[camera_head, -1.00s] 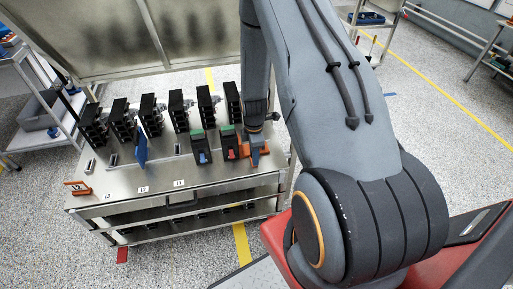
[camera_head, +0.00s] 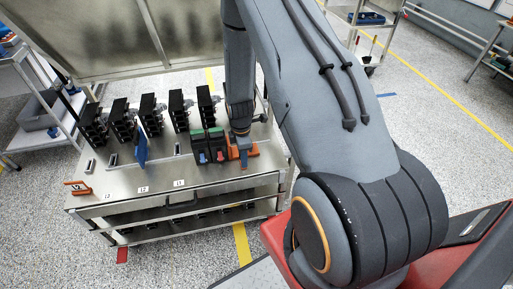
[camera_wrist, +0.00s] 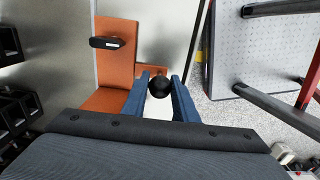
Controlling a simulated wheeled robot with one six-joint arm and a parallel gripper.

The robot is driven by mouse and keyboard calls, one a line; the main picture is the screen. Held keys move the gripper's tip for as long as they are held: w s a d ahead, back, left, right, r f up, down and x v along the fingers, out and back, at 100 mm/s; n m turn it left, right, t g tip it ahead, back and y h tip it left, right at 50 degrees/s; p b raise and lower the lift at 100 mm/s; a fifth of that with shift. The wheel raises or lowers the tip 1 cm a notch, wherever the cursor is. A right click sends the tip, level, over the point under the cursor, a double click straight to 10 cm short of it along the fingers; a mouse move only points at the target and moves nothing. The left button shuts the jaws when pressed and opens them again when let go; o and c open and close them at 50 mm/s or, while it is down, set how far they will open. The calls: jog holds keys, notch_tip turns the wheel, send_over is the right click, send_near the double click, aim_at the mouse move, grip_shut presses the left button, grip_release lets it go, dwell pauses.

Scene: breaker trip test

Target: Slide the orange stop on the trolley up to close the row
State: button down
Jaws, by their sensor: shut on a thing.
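The orange stop (camera_head: 252,151) is on the right part of the trolley's steel top (camera_head: 150,178). My gripper (camera_head: 242,157) is over it, pointing down, its blue fingers shut on the stop's black ball knob (camera_wrist: 160,87). In the wrist view the stop's orange body (camera_wrist: 117,65) lies left of and behind the fingers, with a black lever on it.
A row of black units (camera_head: 150,115) stands along the back of the trolley top. A blue upright piece (camera_head: 141,148) stands left of the breakers. An orange-and-black piece (camera_head: 77,188) is at the front left corner. The front middle of the top is clear.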

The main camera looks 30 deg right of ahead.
jog(key=shift+w+a+b, duration=0.45)
jog(key=shift+w+a, duration=0.55)
jog(key=shift+a, duration=2.4)
jog(key=shift+w+a+b, duration=0.5)
jog(key=shift+w+a, duration=0.5)
jog(key=shift+a, duration=2.4)
jog(key=shift+w+a+b, duration=0.45)
jog(key=shift+w+a, duration=0.55)
jog(key=shift+a, duration=2.4)
jog(key=c, duration=1.4)
grip_release()
jog(key=shift+o, duration=0.3)
jog(key=shift+r, duration=0.1)
notch_tip(320, 180, up, 8)
jog(key=b, duration=0.1)
jog(key=shift+f, duration=0.2)
jog(key=s+d+r+m, duration=0.5)
jog(key=s+r+m, duration=0.2)
jog(key=s+r, duration=0.2)
jog(key=s+d+r+m, duration=0.6)
jog(key=s+r, duration=0.4)
jog(key=s, duration=0.4)
jog(key=shift+m, duration=0.9)
